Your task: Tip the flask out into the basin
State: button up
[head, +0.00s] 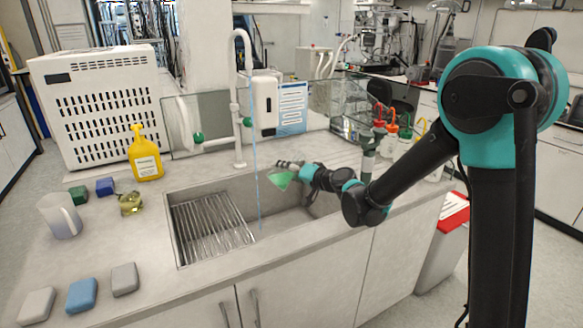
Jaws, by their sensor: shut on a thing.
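The flask (281,179) is a small, green, cone-like shape at the end of my arm, above the right part of the basin. My gripper (289,167) is shut on it. The flask looks tilted, but it is too small to tell which way its mouth points. The basin (178,238) is a grey sink set in the counter, with a metal rack in its left part. I cannot see any liquid leaving the flask. A thin bluish stream falls from the tall white tap (238,100) into the basin, just left of the flask.
Bottles with coloured caps (391,141) stand at right, behind my arm. The counter's front left edge is partly clear.

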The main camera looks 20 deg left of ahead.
aim_at(300, 162)
jog(key=s+a+r+m, duration=0.1)
jog(key=s+m+y, duration=0.1)
jog(key=m, duration=0.1)
jog(key=shift+a+r+m+g+y, duration=0.3)
jog(key=shift+a+r, duration=0.05)
jog(key=shift+a, duration=0.05)
jog(key=r+m, duration=0.1)
jog(key=r+m+y, duration=0.1)
jog(key=m, duration=0.1)
jog(key=shift+s+a+r+m+y, duration=0.1)
jog(key=shift+s+r+m+y, duration=0.1)
jog(key=shift+r+m+y, duration=0.15)
jog(key=shift+w+r+m+t+y, duration=0.2)
jog(key=shift+r+m+t, duration=0.1)
jog(key=shift+r+m, duration=0.55)
jog(key=shift+w+r+m+t+y, duration=0.15)
jog(key=shift+r+m+t, duration=0.3)
jog(key=shift+m, duration=0.65)
jog(key=shift+s, duration=0.15)
